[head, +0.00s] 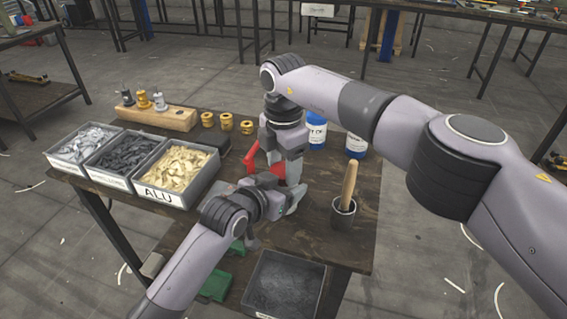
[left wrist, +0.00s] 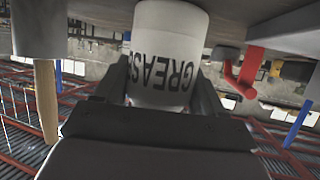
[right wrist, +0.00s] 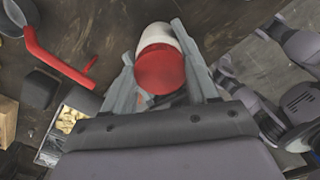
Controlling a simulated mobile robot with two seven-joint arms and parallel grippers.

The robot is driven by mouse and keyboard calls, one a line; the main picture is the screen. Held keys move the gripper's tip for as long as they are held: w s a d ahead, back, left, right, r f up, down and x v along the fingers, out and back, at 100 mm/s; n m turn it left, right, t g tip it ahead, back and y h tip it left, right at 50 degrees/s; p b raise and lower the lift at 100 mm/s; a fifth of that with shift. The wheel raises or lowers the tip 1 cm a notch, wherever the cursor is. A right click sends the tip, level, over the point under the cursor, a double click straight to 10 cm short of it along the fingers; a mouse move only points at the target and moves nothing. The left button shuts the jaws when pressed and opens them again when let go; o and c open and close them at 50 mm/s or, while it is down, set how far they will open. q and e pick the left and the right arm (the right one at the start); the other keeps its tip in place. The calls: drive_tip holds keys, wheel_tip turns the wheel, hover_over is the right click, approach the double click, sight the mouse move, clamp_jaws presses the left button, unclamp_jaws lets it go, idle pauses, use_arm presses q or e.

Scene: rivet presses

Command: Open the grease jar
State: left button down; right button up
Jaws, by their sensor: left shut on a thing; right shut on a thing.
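The grease jar is white with the word GREASE on its side and shows upside down in the left wrist view (left wrist: 170,35). Its red lid (right wrist: 161,70) is on top of the white body in the right wrist view. My left gripper (left wrist: 162,82) is shut on the jar body, a finger on each side. My right gripper (right wrist: 156,50) comes from above and is shut on the red lid, its fingers at either side. In the head view the jar is mostly hidden by my right gripper (head: 293,160) and left gripper (head: 284,194). I cannot tell whether the lid has turned.
A press with a red lever (head: 251,157) stands close to the left. A pot with a wooden-handled tool (head: 345,206) stands to the right, blue-and-white containers (head: 356,146) behind. Rivet bins (head: 178,172) fill the left side. A dark tray (head: 284,285) is at the front.

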drive_tip(key=n, duration=1.2)
drive_tip(key=shift+r, duration=0.1)
drive_tip(key=o, duration=1.2)
drive_tip(key=shift+c, duration=0.2)
